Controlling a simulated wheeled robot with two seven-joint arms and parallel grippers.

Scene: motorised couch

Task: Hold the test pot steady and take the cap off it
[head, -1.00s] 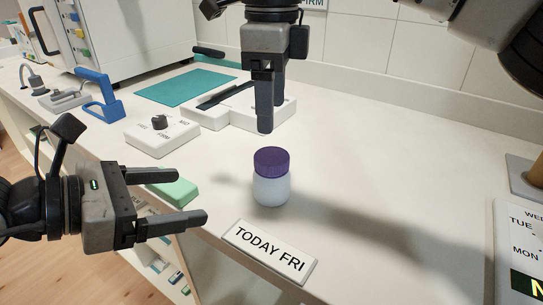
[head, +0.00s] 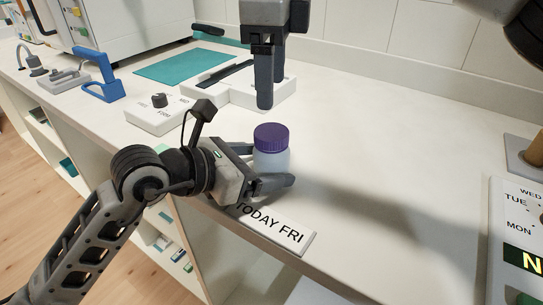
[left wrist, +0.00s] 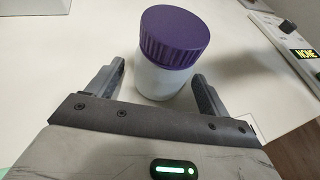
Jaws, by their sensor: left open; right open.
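The test pot (head: 271,161) is a small white jar standing upright on the counter. Its purple ribbed cap (head: 271,137) is on top. My left gripper (head: 268,166) is open, low at the pot, with its fingers reaching to either side of the white body. In the left wrist view the pot (left wrist: 160,82) and cap (left wrist: 174,35) stand between the two open fingers (left wrist: 160,85), with a gap showing on the right. My right gripper (head: 264,105) points down above and slightly behind the cap, apart from it. It is open, though its fingers overlap in this view.
A "TODAY FRI" sign (head: 272,229) lies at the counter's front edge, partly behind my left gripper. A white box with a black knob (head: 160,101), a blue bracket (head: 101,83) and a teal mat (head: 185,65) are behind left. The counter right of the pot is clear.

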